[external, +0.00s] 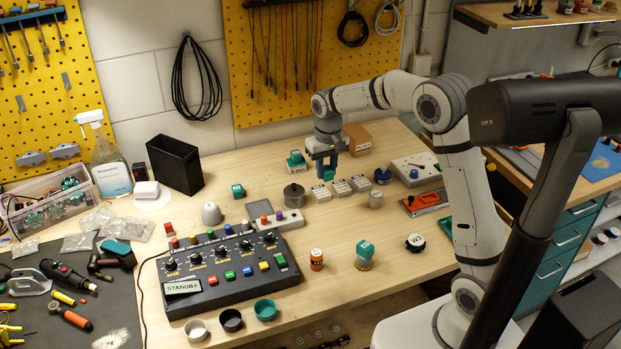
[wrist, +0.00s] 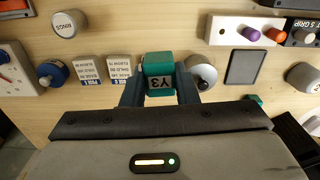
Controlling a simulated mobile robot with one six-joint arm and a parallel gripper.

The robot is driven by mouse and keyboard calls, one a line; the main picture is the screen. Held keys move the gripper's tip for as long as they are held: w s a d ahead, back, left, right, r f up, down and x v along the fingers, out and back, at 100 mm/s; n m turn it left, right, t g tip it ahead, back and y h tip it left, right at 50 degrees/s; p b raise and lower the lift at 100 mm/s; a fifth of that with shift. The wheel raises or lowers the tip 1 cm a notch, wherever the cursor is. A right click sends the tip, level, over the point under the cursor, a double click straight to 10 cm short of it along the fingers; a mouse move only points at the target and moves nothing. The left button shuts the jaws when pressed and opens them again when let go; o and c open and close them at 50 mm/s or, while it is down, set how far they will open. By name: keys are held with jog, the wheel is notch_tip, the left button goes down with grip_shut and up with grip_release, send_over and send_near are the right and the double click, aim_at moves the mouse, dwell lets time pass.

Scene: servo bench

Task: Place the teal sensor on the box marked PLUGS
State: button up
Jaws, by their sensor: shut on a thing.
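The block is held above the bench, beside a row of small white labelled boxes. Two of these boxes show in the wrist view, a left one (wrist: 89,70) with a blue band and one nearer the block (wrist: 119,68). The left one's band seems to read PLUGS, but the print is too small to be sure. The external view shows another white box (external: 318,192) below the gripper.
A metal pot (external: 294,196) stands left of the boxes, and a blue knob (external: 382,176) and a cylinder marked RINGS (wrist: 66,24) are near them. Other teal blocks (external: 238,190) stand on the bench. A brown box (external: 356,139) is behind the gripper.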

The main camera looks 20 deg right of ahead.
jog(key=w+d+r+p, duration=0.2)
jog(key=w+d+r, duration=0.1)
jog(key=w, duration=0.7)
jog(key=r+p, duration=0.2)
jog(key=p, duration=0.5)
send_over(352, 137)
jog(key=shift+m, duration=0.4)
notch_tip(352, 137, down, 5)
jog(key=shift+w+d+f+b, duration=0.1)
jog(key=shift+f+b, duration=0.1)
jog(key=shift+b, duration=0.4)
jog(key=shift+f+p, duration=0.45)
jog(key=shift+f, duration=1.95)
jog(key=o, duration=0.9)
jog(key=shift+o, duration=0.2)
jog(key=shift+r, duration=0.15)
